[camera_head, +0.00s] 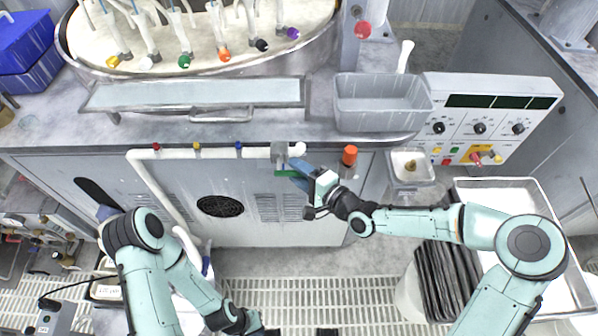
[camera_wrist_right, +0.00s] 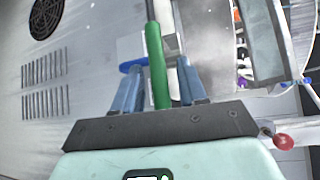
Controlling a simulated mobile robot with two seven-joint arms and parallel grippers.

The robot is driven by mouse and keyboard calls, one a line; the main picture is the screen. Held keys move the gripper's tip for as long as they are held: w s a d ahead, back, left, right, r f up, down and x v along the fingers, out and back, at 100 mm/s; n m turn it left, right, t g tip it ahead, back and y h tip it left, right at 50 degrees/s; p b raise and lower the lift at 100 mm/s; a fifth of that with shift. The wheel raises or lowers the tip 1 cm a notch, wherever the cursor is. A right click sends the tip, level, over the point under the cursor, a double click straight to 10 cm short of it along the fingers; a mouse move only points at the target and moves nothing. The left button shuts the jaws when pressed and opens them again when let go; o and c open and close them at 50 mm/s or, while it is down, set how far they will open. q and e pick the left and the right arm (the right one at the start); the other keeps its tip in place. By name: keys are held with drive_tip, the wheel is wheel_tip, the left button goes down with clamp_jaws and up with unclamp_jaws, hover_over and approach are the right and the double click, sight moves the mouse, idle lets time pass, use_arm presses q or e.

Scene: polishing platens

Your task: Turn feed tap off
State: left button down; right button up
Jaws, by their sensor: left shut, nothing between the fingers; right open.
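A white pipe (camera_head: 215,153) runs along the bench front and ends at a grey tap body (camera_head: 279,153). A green handle (camera_head: 286,173) sits just below that body and also shows as a long green bar in the right wrist view (camera_wrist_right: 157,65). My right gripper (camera_head: 296,170) is at the handle. In the right wrist view its two blue fingers (camera_wrist_right: 158,84) stand apart, one on each side of the green bar, with gaps visible. My left gripper (camera_head: 262,331) is low at the bottom edge, away from the tap, partly cut off, with its fingers shut and empty.
Small red, yellow and blue knobs (camera_head: 238,146) sit along the pipe. An orange-capped post (camera_head: 349,157) stands just right of my right gripper. Above are a grey basin (camera_head: 383,101) and a control panel (camera_head: 487,116). A white tray (camera_head: 512,190) lies at right. The grated floor is open below.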

clamp_jaws()
